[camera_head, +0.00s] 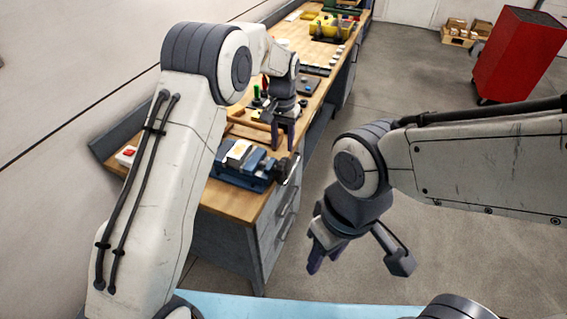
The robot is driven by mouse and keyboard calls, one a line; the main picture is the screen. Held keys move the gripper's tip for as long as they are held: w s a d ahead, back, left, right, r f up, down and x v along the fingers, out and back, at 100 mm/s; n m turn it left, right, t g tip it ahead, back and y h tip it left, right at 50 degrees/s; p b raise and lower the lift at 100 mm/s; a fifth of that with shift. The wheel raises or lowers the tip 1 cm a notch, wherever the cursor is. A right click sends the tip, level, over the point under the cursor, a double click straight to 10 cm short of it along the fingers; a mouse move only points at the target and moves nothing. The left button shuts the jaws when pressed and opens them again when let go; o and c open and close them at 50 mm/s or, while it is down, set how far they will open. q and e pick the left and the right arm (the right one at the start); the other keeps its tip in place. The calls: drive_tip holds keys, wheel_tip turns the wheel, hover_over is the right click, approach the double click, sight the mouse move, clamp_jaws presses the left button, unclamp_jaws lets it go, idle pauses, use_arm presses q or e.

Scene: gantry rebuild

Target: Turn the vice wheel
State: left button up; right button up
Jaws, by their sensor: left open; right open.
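The blue vice (232,170) sits near the front end of the wooden workbench. Its dark wheel (289,168) is on the vice's right side, at the bench's right edge. My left gripper (284,138) is open and points down above the bench, just behind and above the vice and wheel. It looks empty and apart from the wheel, though the exact gap is hard to tell. My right gripper (320,258) is open and empty, pointing down over the floor to the right of the bench.
The workbench (238,203) has drawers on its right side. Tools, a green item (257,92) and a yellow box (327,27) lie further back on it. A red cabinet (519,55) and cardboard boxes (458,33) stand at the back right. The floor (430,95) between is clear.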

sight(283, 161)
use_arm(q)
wheel_tip(283, 161, down, 9)
drive_tip(key=p, duration=0.3)
drive_tip(key=shift+f, duration=0.6)
drive_tip(key=shift+c, duration=0.3)
clamp_jaws()
